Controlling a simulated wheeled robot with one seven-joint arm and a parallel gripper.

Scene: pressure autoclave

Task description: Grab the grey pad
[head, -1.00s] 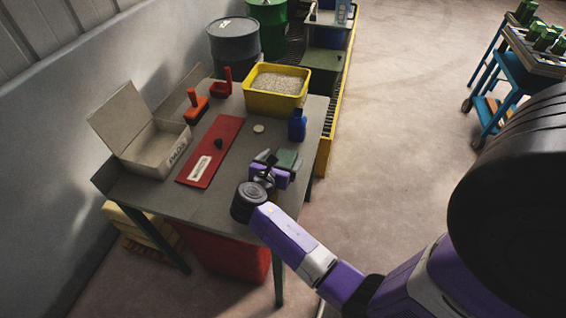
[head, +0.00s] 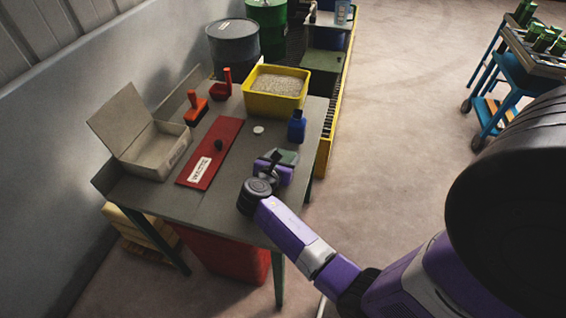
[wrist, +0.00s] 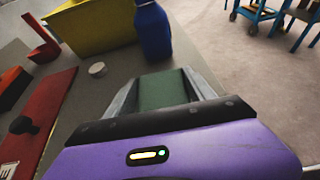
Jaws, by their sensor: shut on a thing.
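The grey pad, greenish grey here, lies near the right edge of the grey table. It shows in the head view (head: 288,157) and between the fingers in the wrist view (wrist: 162,90). My gripper (head: 278,158) is shut on the pad, with one finger along each side of it in the wrist view (wrist: 165,92). The purple gripper body hides the near end of the pad. I cannot tell whether the pad still touches the table (head: 225,205).
A blue bottle (head: 297,126) stands just beyond the pad, with a yellow bin (head: 274,103) of grains behind it. A white disc (head: 258,129), a red board (head: 210,152), red-handled tools (head: 196,108) and an open box (head: 160,152) lie to the left.

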